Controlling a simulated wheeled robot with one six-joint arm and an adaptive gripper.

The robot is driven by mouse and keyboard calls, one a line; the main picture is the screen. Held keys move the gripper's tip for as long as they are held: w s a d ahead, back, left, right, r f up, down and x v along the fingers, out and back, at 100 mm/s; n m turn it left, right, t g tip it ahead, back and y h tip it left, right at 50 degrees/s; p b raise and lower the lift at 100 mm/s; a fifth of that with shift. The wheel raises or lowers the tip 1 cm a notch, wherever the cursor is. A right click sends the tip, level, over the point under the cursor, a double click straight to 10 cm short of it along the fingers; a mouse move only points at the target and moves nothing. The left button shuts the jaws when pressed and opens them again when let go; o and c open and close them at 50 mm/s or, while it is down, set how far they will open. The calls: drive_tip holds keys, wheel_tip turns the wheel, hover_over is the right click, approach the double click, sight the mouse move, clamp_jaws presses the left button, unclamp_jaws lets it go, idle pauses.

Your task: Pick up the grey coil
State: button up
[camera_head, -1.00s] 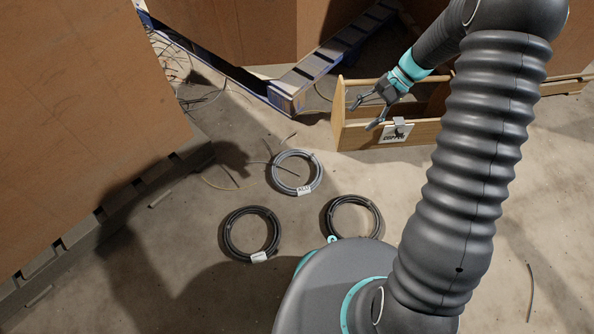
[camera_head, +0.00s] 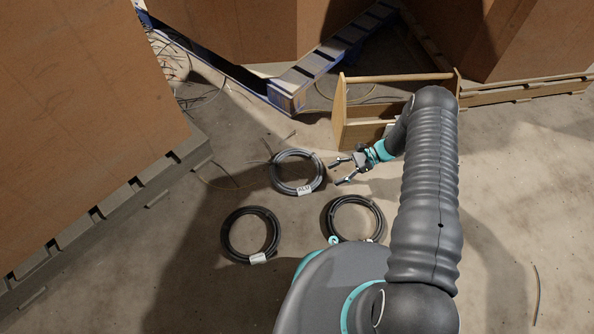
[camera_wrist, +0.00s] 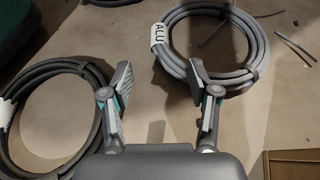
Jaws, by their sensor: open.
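The grey coil (camera_head: 297,187) lies on the floor in the head view and has a white tag reading "ALU" (camera_head: 304,190). It also shows in the wrist view, upper right (camera_wrist: 177,50), partly covered by one finger. My gripper (camera_head: 338,172) is open and empty, just right of the grey coil in the head view. In the wrist view the gripper (camera_wrist: 157,80) has its fingers spread, with bare floor between them. One finger overlaps the coil's near rim in the picture; I cannot tell whether they touch.
A black coil (camera_head: 227,241) lies below left of the grey coil, and another dark coil (camera_head: 381,214) below right. A wooden toolbox (camera_head: 339,122) stands behind my gripper. Thin cable scraps (camera_head: 225,187) lie left of the grey coil. A pallet (camera_head: 75,230) edges the left.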

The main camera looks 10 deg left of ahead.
sight(304, 189)
drive_tip(key=x, duration=1.3)
drive_tip(key=shift+s+a+f, duration=0.1)
drive_tip(key=shift+a, duration=0.05)
clamp_jaws()
